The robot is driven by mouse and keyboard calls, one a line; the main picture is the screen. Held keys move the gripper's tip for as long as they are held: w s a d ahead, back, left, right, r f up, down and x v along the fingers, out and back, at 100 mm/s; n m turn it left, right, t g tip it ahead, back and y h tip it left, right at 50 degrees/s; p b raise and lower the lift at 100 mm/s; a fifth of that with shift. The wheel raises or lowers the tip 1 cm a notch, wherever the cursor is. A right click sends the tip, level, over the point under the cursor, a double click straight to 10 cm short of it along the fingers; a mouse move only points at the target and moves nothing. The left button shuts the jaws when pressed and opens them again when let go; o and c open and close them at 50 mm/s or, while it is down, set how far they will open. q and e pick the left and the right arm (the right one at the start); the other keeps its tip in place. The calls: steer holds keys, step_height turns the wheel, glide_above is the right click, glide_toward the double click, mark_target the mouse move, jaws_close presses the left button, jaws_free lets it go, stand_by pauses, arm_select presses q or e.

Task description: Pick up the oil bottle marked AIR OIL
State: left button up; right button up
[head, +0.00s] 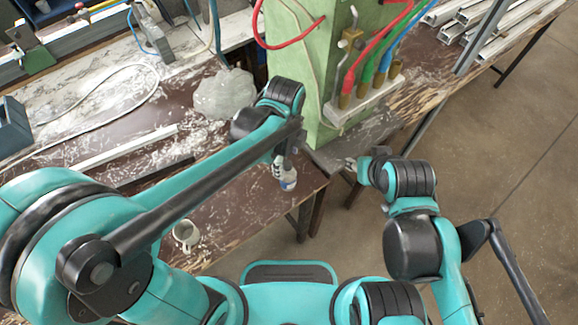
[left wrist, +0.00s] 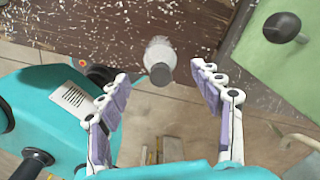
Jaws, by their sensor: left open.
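A small bottle (head: 288,182) with a pale body and a bluish label stands near the right edge of the brown bench. In the left wrist view the bottle (left wrist: 159,52) shows from above with a dark grey cap, in line with the gap between my fingers. I cannot read its label. My left gripper (head: 280,164) is open and empty, close to the bottle; its two fingers (left wrist: 160,72) show apart in the left wrist view. My right gripper (head: 356,162) is right of the green post, away from the bottle; its jaw state is unclear.
A green post (head: 312,100) with hoses stands just behind the bottle. A white mug (head: 186,235) stands on the bench at lower left. A crumpled clear plastic bag (head: 224,94) lies further back. The bench edge (head: 313,195) is close to the bottle.

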mark_target(288, 174)
arm_select(q)
steer(key=shift+d+f+m, duration=0.2)
steer(key=shift+f+m, duration=0.1)
steer(key=shift+f, duration=0.05)
steer(key=shift+s+a+f+b, duration=0.1)
steer(key=shift+f+b, duration=0.35)
steer(key=shift+f, duration=0.45)
step_height(288, 174, down, 6)
steer(key=b, duration=0.2)
steer(key=shift+r+b, duration=0.15)
steer(key=shift+b, duration=0.15)
steer(key=shift+r, duration=0.1)
steer(key=c, duration=1.3)
